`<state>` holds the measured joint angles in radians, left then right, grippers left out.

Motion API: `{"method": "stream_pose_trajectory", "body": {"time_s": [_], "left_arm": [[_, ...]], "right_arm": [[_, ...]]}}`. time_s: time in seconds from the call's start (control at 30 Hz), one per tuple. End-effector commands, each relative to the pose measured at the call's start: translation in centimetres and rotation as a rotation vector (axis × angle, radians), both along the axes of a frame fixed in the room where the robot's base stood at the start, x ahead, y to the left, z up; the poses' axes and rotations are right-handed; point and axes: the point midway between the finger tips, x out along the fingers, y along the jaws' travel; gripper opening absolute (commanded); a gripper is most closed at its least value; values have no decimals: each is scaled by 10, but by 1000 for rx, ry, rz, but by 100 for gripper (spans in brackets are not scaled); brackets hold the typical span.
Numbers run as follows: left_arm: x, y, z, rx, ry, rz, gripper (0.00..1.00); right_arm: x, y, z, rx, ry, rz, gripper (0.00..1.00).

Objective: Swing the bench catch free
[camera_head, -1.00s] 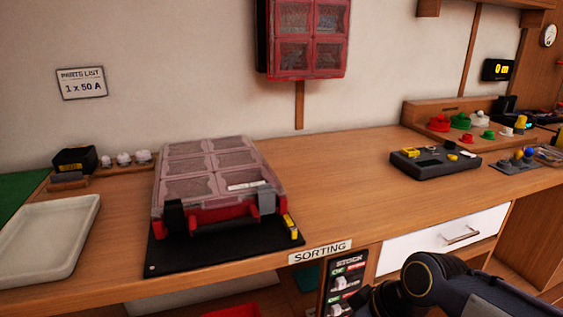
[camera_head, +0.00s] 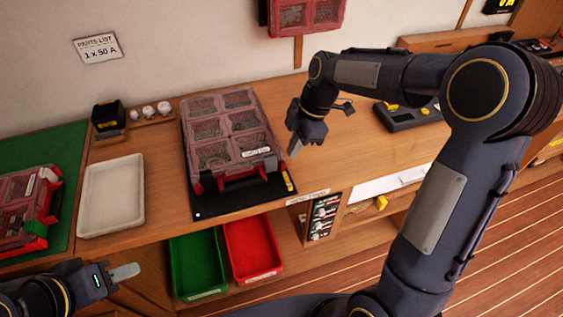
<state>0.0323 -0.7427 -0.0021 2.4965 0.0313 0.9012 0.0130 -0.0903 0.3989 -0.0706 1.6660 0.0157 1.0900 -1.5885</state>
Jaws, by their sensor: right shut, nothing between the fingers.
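A red case with a clear lid (camera_head: 222,128) lies on a black mat (camera_head: 226,204) on the bench, its lid down. Its front edge has a dark catch at the left (camera_head: 197,187) and a grey catch at the right (camera_head: 271,165); the pixels are too small to tell how each is set. My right gripper (camera_head: 294,150) is shut and empty, pointing down just right of the case, apart from the right catch. My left gripper (camera_head: 124,272) is low at the left, in front of the bench; only one finger surface shows clearly.
A second red case (camera_head: 28,207) lies on a green mat (camera_head: 60,156) at the left. A pale tray (camera_head: 113,222) stands between the cases. Green (camera_head: 199,268) and red (camera_head: 253,252) bins sit below the bench.

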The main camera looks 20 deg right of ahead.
Motion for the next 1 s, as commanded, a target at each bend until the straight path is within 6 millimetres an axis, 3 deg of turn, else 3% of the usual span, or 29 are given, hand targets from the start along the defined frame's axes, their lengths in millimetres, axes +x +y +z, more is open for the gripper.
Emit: {"method": "stream_pose_trajectory", "body": {"time_s": [0.37, 0.8, 1.0], "left_arm": [[0, 0, 0, 0, 0, 0, 36], [0, 0, 12, 0, 0, 0, 36], [0, 0, 14, 0, 0, 0, 36]], "right_arm": [[-1, 3, -9, 0, 3, -1, 0], [-2, 27, -78, -1, 6, -1, 0], [-2, 33, -93, 0, 2, -3, 0]]}}
